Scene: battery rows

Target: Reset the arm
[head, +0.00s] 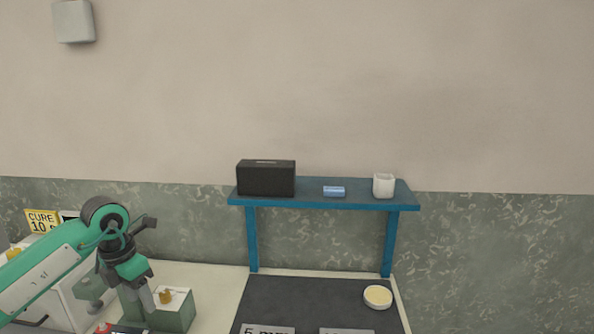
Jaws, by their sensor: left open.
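My left arm, teal and white, comes in from the left and bends downward at a dark wrist joint. My left gripper (139,302) points down at the lower left, open, with nothing visible between its fingers. It is just left of, and partly in front of, a grey-green box (173,319) with a small gold piece (166,297) on its pale top. I cannot tell whether the fingers touch the box. My right gripper is out of view.
A blue shelf (310,203) holds a black box (266,178), a blue cylinder (334,191) and a white cup (383,186). Below lies a dark mat (310,300) with a round cream dish (377,297) and labels. A yellow "CURE" sign (41,221) stands behind my arm.

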